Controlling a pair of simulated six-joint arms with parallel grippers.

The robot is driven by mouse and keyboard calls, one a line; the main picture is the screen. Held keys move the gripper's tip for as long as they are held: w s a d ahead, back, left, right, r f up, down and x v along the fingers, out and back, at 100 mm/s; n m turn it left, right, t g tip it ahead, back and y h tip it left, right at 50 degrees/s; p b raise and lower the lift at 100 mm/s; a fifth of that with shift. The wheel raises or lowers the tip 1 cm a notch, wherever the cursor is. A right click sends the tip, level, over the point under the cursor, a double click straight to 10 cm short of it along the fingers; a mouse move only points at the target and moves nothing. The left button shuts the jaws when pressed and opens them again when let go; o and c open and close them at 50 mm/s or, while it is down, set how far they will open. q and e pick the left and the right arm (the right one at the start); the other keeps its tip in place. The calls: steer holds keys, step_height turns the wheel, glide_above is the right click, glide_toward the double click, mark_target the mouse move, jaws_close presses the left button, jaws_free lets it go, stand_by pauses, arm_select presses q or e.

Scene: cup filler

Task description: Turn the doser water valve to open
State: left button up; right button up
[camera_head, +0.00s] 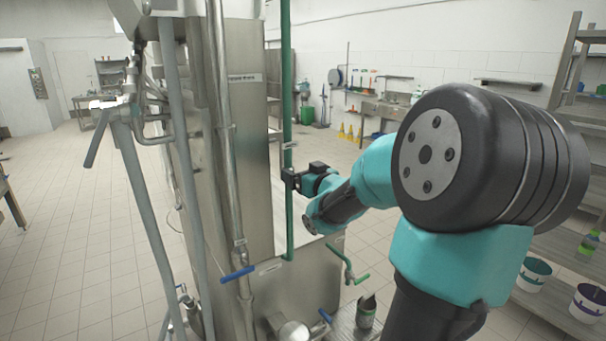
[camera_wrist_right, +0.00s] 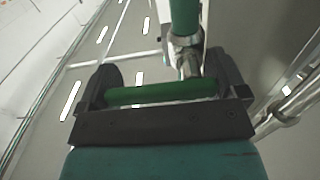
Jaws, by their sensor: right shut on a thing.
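My right gripper (camera_head: 290,178) is beside the green vertical pipe (camera_head: 287,80), in front of the steel machine. In the right wrist view, the gripper (camera_wrist_right: 163,82) is shut on a green valve handle (camera_wrist_right: 160,93), which lies across between its two dark fingers. The valve's metal body (camera_wrist_right: 187,58) is just beyond the handle, below the green pipe (camera_wrist_right: 184,15). In the head view the gripper hides this handle. My left gripper is out of view.
The steel machine (camera_head: 240,150) carries other valves: a blue handle (camera_head: 238,274) low in front, a green handle (camera_head: 362,279) at its right and a grey lever (camera_head: 98,137) at left. A shelf (camera_head: 570,300) with buckets stands at right. Tiled floor lies open behind.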

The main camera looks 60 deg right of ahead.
steer(key=shift+r, duration=0.1)
steer(key=shift+a+r+n, duration=0.1)
steer(key=shift+r+n, duration=0.1)
steer(key=shift+n, duration=1.2)
steer(key=o, duration=1)
steer(key=shift+c, duration=0.2)
